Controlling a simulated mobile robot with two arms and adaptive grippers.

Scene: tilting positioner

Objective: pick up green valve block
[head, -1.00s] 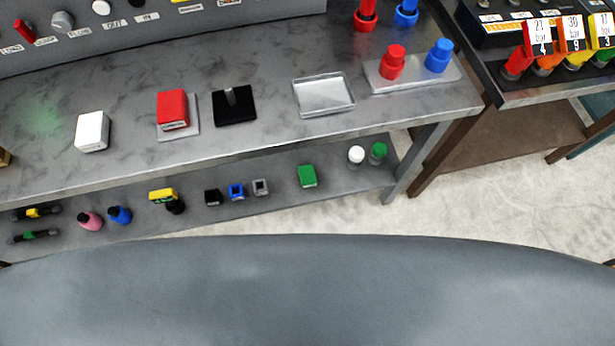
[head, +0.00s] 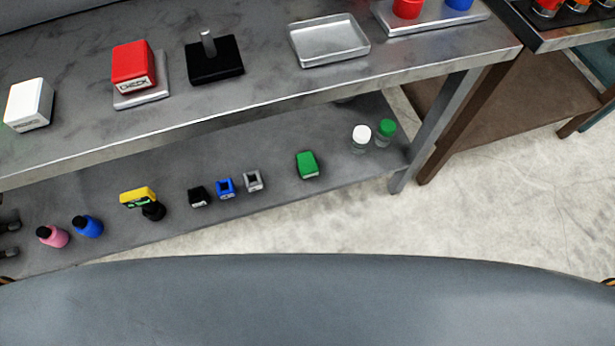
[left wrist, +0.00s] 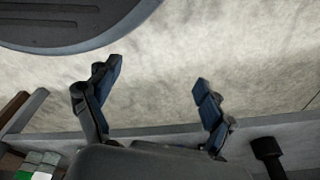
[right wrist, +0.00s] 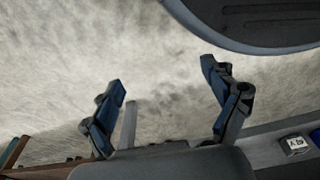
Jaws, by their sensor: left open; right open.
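My left gripper (left wrist: 158,88) is open and empty in the left wrist view, over pale floor. My right gripper (right wrist: 166,88) is open and empty in the right wrist view, also over floor.
On the shelf, a grey block (head: 252,181) is left of the green block; white-capped (head: 361,138) and green-capped (head: 385,132) bottles are right. The bench top (head: 270,105) overhangs the shelf. A bench leg (head: 440,130) stands at the right. Floor in front is clear.

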